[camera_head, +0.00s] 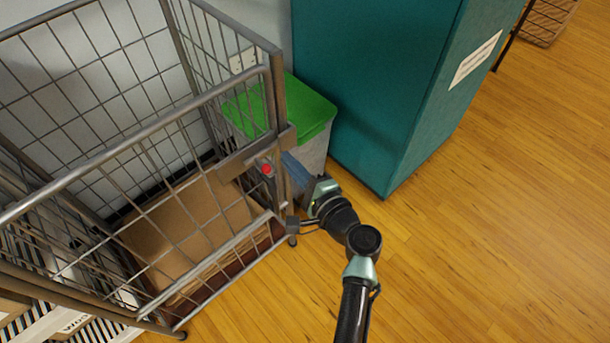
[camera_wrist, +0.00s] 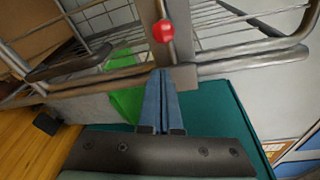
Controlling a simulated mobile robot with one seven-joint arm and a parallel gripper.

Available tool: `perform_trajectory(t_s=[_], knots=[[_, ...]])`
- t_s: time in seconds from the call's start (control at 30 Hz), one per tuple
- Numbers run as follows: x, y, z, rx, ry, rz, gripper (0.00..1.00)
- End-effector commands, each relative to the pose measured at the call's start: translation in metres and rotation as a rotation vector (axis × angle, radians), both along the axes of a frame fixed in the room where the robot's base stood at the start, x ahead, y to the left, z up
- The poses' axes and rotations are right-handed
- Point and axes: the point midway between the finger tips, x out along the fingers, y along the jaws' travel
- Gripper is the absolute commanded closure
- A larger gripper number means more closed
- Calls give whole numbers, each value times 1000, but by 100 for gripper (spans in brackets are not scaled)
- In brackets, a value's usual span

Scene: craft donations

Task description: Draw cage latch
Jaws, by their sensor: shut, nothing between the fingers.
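The cage (camera_head: 150,143) is a grey wire-mesh cage with a metal tube frame, at the left of the head view. The latch shows as a round red knob (camera_head: 266,169) by the cage's corner post. In the wrist view the red knob (camera_wrist: 163,32) sits on a thin upright rod beside a flat grey post, above my fingertips. My gripper (camera_head: 289,163) is at the cage's near right corner, with its blue fingers pressed together and empty. In the wrist view my gripper (camera_wrist: 161,73) points at the post just below the knob. I cannot tell whether the fingertips touch the post.
Cardboard (camera_head: 190,225) lies inside the cage. A grey bin with a green lid (camera_head: 308,108) stands behind the corner, close to my gripper. A tall teal cabinet (camera_head: 370,80) stands to its right. The wooden floor (camera_head: 490,210) at right is clear.

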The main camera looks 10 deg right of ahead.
Motion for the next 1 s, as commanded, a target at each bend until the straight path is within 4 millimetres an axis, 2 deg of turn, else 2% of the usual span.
perform_trajectory(t_s=[0.03, 0.23, 0.7, 1.0], knots=[[-8, 5, 3, 0, 5, 0, 100], [-20, 17, 10, 1, 3, 0, 100], [-25, 22, 12, 1, 3, 0, 100], [-49, 55, 12, 2, 4, 3, 100]])
